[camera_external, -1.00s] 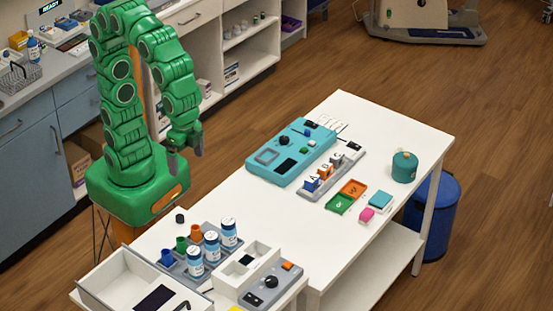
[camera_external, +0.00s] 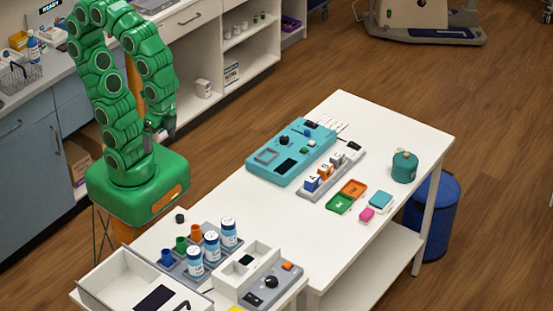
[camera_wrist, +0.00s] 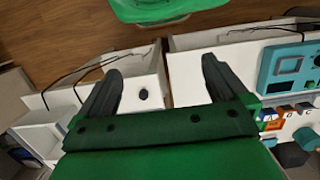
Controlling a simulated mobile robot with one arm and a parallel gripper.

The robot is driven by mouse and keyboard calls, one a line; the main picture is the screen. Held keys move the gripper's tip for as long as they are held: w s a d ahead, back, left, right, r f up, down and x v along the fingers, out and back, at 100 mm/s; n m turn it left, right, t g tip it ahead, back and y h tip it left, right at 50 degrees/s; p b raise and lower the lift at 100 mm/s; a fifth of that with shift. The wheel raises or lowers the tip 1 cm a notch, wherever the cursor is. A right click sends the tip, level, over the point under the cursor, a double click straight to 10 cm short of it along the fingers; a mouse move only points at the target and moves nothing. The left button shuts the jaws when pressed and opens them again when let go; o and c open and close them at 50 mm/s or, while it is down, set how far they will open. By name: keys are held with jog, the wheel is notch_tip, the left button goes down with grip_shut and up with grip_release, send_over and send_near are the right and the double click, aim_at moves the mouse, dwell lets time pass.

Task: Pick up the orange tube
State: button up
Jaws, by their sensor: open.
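The orange tube (camera_external: 196,233) is a short open cup standing in a grey rack (camera_external: 212,262) on the near table. A green tube (camera_external: 181,244) and a blue tube (camera_external: 167,257) stand in line with it, beside several white-and-blue bottles (camera_external: 211,245). My gripper (camera_external: 160,130) hangs in the air up and left of the rack, well apart from the orange tube. In the wrist view my gripper (camera_wrist: 160,82) has its two dark fingers spread with nothing held between them. I cannot make out the orange tube in the wrist view.
A small black cap (camera_external: 180,218) lies on the table behind the rack. A white open tray (camera_external: 116,275) is at the front left. A white box (camera_external: 254,254) and a grey control box (camera_external: 270,285) stand right of the rack. A teal device (camera_external: 291,152) is farther back.

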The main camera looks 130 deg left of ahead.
jog(key=c, duration=0.7)
